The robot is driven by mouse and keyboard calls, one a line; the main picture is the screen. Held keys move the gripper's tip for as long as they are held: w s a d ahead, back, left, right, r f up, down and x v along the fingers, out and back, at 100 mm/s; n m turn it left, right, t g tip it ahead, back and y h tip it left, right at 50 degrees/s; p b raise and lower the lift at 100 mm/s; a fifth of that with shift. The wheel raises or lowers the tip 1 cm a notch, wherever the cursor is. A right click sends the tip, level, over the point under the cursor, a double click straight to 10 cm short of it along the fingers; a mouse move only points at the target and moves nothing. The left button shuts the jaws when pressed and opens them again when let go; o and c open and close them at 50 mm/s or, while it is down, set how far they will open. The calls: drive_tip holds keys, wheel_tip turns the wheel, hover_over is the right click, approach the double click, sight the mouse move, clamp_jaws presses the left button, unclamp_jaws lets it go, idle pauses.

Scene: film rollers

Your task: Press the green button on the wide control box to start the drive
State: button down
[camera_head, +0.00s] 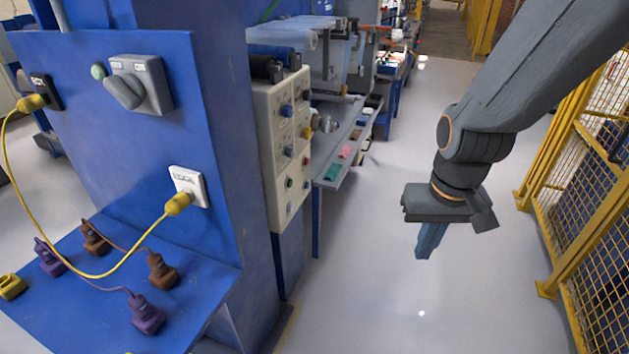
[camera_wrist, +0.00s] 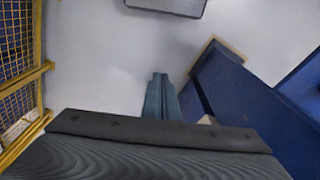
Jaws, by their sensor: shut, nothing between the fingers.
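A beige control box (camera_head: 274,200) with two columns of coloured buttons and knobs is mounted on the side of the blue machine, left of centre in the head view. My gripper (camera_head: 428,243) is right of the box, over the open floor, fingers pointing down and well apart from the box. Its fingers are shut together and empty, as the wrist view (camera_wrist: 160,98) also shows. The box and its buttons cannot be made out in the wrist view.
A blue panel (camera_head: 70,75) at left carries a grey rotary switch (camera_head: 150,85) and a socket (camera_head: 185,182) with a yellow plug. Several plugs lie on a blue shelf (camera_head: 70,320). A grey ledge (camera_head: 335,175) juts out beyond the box. Yellow fencing (camera_head: 570,250) stands at right. Floor between is clear.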

sight(290, 183)
drive_tip(key=w+a+f+n+t+b, duration=0.25)
drive_tip(key=w+f+b, duration=0.2)
drive_tip(key=w, duration=0.45)
drive_tip(key=w+a+f+n+t+y+b, duration=0.1)
drive_tip(key=w+f+n+t+b, duration=0.25)
drive_tip(key=w, duration=0.55)
drive_tip(key=w+a+f+t+b, duration=0.2)
drive_tip(key=w+f+b, duration=0.35)
drive_tip(key=w, duration=0.35)
drive_tip(key=w+a+f+n+t+y+b, duration=0.3)
drive_tip(key=w+a+f+n+t+b, duration=0.1)
drive_tip(key=w+a+b, duration=0.2)
drive_tip(key=w+a+f+n+t+y+b, duration=0.3)
drive_tip(key=w+a+b, duration=0.3)
drive_tip(key=w, duration=0.3)
drive_tip(key=shift+a+f+n+t+y, duration=0.4)
drive_tip(key=shift+a+f+n+y, duration=0.25)
drive_tip(key=shift+n, duration=0.25)
drive_tip(key=w+a+b, duration=0.2)
drive_tip(key=w+a, duration=0.1)
drive_tip(key=a, duration=0.5)
drive_tip(key=shift+a, duration=0.1)
